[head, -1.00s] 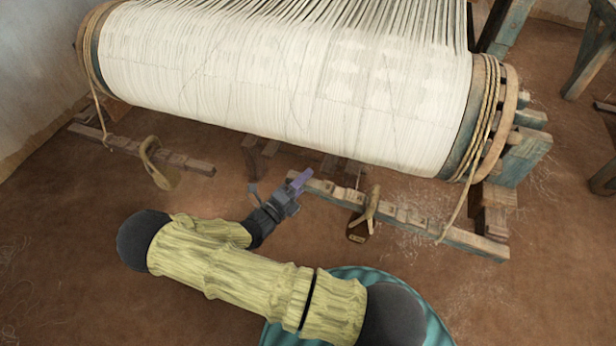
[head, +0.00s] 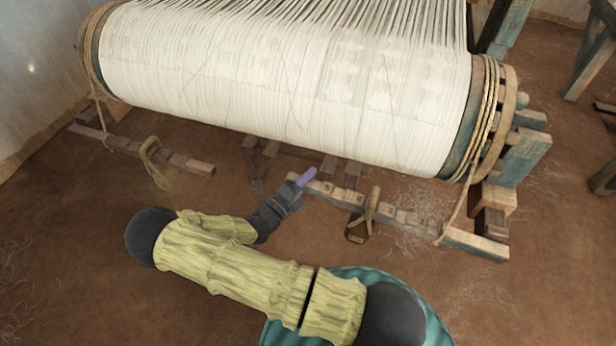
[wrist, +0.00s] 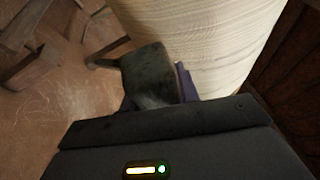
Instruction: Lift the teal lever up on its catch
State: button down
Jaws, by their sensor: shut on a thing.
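The teal lever (head: 400,215) is a long, worn, notched wooden bar below the right part of the cloth roll. It runs from my gripper down to the right. My gripper (head: 306,179), with purple fingers, is at its left end. In the wrist view, my gripper (wrist: 155,98) is shut on a dark greenish block, the lever's end (wrist: 150,70). The fingers and the gripper body hide part of that end. A looped rope with a brown weight (head: 357,233) hangs on the lever. I cannot make out the catch clearly.
The white cloth roll (head: 280,90) lies close above my gripper. A similar notched bar (head: 185,162) with a rope loop (head: 150,152) is at the left. Dark wooden blocks (head: 328,168) stand behind the lever's left end. The earth floor (head: 70,260) at the front left is clear.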

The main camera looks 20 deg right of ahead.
jog(key=shift+a+f, duration=0.1)
jog(key=shift+f, duration=0.4)
jog(key=c, duration=1)
grip_release()
jog(key=shift+c, duration=0.2)
jog(key=v, duration=1.7)
jog(key=shift+a, duration=0.15)
jog(key=shift+s, duration=0.1)
